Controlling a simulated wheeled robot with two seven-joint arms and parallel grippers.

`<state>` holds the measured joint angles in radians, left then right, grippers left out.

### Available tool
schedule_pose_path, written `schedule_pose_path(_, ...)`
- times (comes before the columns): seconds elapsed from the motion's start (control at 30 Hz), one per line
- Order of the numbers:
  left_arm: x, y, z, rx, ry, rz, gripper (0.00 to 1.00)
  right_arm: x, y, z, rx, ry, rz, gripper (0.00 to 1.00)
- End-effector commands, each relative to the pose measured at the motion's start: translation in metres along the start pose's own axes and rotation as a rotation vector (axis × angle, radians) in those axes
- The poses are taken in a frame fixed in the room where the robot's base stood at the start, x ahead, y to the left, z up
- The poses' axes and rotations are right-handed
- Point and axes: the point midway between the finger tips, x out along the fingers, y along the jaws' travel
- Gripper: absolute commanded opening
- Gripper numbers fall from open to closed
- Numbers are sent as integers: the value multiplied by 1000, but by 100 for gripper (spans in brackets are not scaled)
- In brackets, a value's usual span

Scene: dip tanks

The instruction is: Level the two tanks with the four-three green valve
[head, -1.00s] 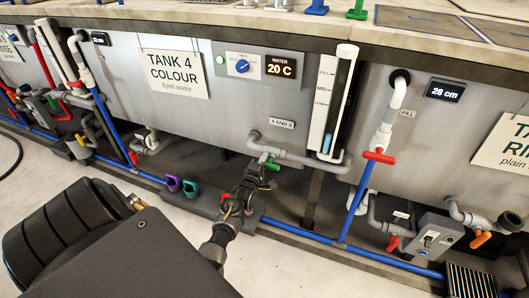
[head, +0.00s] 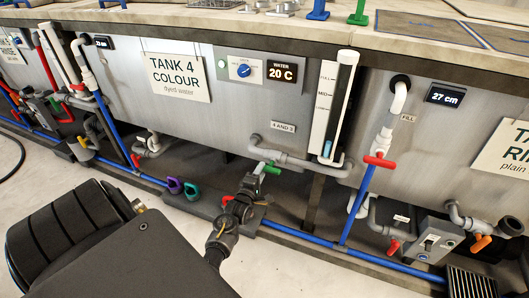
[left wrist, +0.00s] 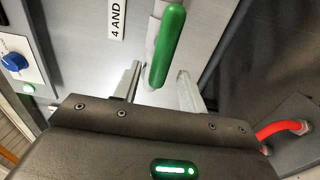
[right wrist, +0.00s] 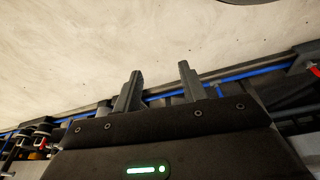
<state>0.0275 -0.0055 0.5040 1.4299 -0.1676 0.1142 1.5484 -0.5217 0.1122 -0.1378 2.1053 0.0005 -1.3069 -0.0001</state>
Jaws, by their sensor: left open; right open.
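The green valve handle (head: 271,169) sits on the grey pipe under the "4 AND 3" label (head: 283,126), below tank 4 (head: 225,110). In the left wrist view the green handle (left wrist: 168,45) stands just beyond the fingertips, roughly in line with the gap. My left gripper (head: 254,182) is open, close to the handle at its lower left; I cannot tell whether they touch. My right gripper (right wrist: 160,72) is open and empty over the floor. The right-hand tank's display (head: 445,96) reads 27 cm. The sight tube (head: 340,100) shows blue liquid low down.
A red-handled valve (head: 380,161) hangs on the fill pipe at right. A blue pipe (head: 300,234) runs along the floor. Purple (head: 174,185) and teal (head: 191,190) pieces lie left of my left gripper. A grey switch box (head: 432,240) stands at lower right.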

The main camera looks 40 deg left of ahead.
Motion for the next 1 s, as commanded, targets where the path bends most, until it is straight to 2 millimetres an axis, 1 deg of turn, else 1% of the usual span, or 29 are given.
schedule_pose_path(0.03,-12,1,0,-1,0,-2,42,2,0,1,0,-4,-1,42)
schedule_pose_path(0.2,-40,1,1,-1,-2,-1,42,10,-1,4,-1,-9,-1,42)
schedule_pose_path(0.37,-55,1,1,-1,-1,0,42,14,-1,5,-1,-10,-2,42)
schedule_pose_path(0.5,-59,1,1,-1,-1,2,42,16,-1,6,-1,-11,-2,42)
schedule_pose_path(1.0,-59,1,1,-1,-1,1,42,16,-1,6,0,-12,-2,42)
